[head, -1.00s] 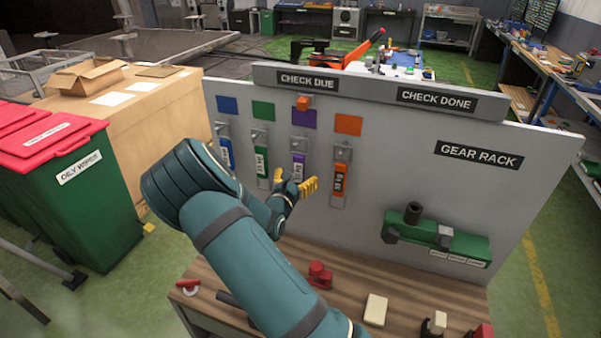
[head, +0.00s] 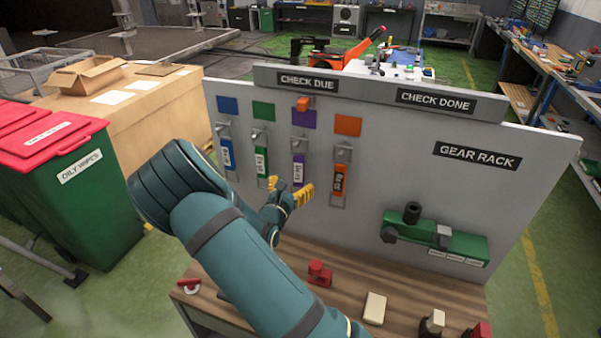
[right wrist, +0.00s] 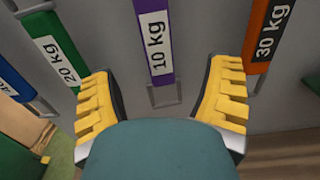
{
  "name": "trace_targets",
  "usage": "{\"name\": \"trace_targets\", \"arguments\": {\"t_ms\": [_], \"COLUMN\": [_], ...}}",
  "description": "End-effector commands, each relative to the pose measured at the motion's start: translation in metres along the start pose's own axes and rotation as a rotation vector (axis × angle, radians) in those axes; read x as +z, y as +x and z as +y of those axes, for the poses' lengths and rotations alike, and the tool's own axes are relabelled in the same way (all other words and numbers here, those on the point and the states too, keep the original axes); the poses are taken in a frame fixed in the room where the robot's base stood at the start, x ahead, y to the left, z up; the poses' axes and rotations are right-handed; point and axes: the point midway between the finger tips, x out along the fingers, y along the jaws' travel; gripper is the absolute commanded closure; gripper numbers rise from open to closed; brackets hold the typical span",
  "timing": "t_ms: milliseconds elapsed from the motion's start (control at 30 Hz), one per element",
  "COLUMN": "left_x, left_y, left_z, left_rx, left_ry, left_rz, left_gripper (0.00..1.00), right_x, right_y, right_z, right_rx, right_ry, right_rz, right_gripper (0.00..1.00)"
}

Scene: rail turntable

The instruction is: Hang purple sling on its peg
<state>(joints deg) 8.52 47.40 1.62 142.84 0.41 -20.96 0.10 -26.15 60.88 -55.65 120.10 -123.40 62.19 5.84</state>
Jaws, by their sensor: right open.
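The purple sling (head: 298,172) hangs upright on the grey board, below the purple square (head: 304,119) and at the grey metal peg fitting (head: 299,144). In the right wrist view the purple sling (right wrist: 153,35), marked 10 kg, runs down from the top edge to a grey lower loop. My right gripper (head: 288,190) is in front of the sling's lower part. Its yellow-padded fingers are open (right wrist: 162,108), one to each side of the sling's line, with nothing gripped. My left gripper is not in view.
Green (head: 261,161), blue (head: 227,152) and orange (head: 339,181) slings hang beside the purple one. A green tool (head: 465,244) is mounted at the board's right. A wooden bench (head: 345,285) below holds a red part (head: 319,273) and a pale block (head: 375,308).

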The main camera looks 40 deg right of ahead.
Motion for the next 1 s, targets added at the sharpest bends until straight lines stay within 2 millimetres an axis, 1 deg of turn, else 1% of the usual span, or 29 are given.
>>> {"name": "trace_targets", "arguments": {"t_ms": [1000], "left_x": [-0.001], "left_y": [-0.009], "left_z": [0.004], "left_rx": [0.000], "left_ry": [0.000], "left_rz": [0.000], "left_gripper": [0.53], "right_x": [0.000], "right_y": [-0.037], "right_z": [0.000], "right_rx": [0.001], "right_ry": [0.000], "right_rz": [0.000], "right_gripper": [0.22]}}
